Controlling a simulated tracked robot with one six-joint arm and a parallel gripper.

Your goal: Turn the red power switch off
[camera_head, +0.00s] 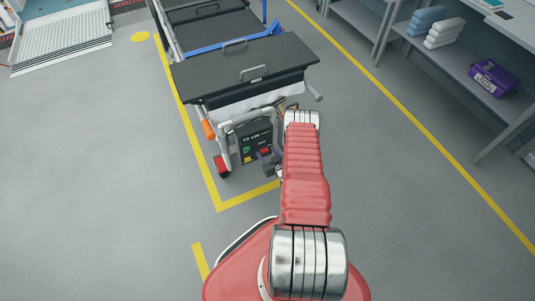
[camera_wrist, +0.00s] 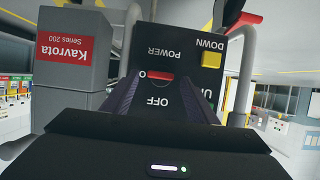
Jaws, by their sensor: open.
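The red power switch (camera_wrist: 160,76) is on a black control panel (camera_wrist: 165,45) in the wrist view. The white labels POWER and OFF appear upside down above and below it. My gripper (camera_wrist: 161,84) is open, with one dark finger on each side of the switch in the picture. I cannot tell whether the fingers touch the panel. The switch is too small to make out there.
A yellow DOWN button (camera_wrist: 211,59) sits beside the switch; an UP label is partly hidden by a finger. A grey box (camera_wrist: 70,60) labelled Kavrota and grey frame tubes flank the panel. The box hangs on a black-topped cart (camera_head: 245,70). Open floor lies left.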

